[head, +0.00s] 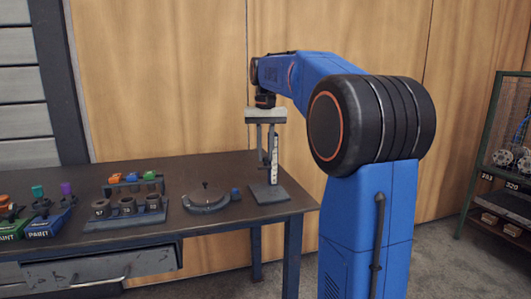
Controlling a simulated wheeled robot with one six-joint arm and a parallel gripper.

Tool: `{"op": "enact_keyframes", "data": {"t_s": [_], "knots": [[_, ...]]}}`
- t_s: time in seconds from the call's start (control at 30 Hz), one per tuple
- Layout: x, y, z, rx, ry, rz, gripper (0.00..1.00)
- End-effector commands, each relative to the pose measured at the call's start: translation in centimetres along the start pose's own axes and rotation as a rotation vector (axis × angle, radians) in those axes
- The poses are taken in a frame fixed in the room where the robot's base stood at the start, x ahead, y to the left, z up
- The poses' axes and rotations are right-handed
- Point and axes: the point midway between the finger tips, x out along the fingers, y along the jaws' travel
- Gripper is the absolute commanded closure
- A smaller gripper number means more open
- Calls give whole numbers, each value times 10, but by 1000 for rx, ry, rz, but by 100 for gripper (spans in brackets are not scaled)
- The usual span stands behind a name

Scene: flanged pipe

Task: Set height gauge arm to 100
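The height gauge (270,191) stands near the right end of the dark workbench, with a flat dark base and an upright post with a pale scale strip (275,152). My gripper (265,148) hangs down from my blue arm at the gauge, its light grey body level with the top of the post. Its fingers overlap the upper part of the post in this view. The gauge's arm cannot be made out clearly, and the scale numbers are too small to read. I cannot tell whether the fingers are touching or gripping anything.
A green-framed shelf (482,160) stands at right.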

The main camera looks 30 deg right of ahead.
Motion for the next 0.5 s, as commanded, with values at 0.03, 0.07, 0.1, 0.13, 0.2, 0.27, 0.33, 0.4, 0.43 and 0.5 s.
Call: {"op": "enact_keyframes", "data": {"t_s": [0.03,0.07,0.1,0.13,0.2,0.27,0.33,0.4,0.43,0.5], "knots": [[0,0,0,0,0,0,100],[-1,0,0,0,0,0,100],[-3,0,0,0,1,0,100],[-6,0,0,0,1,0,100],[-14,0,-1,0,2,0,100],[-23,0,-1,0,3,-1,100],[-32,0,-1,0,2,0,100],[-36,0,-1,0,2,0,100],[-36,0,0,0,1,0,100],[-36,0,0,0,1,0,100]]}}
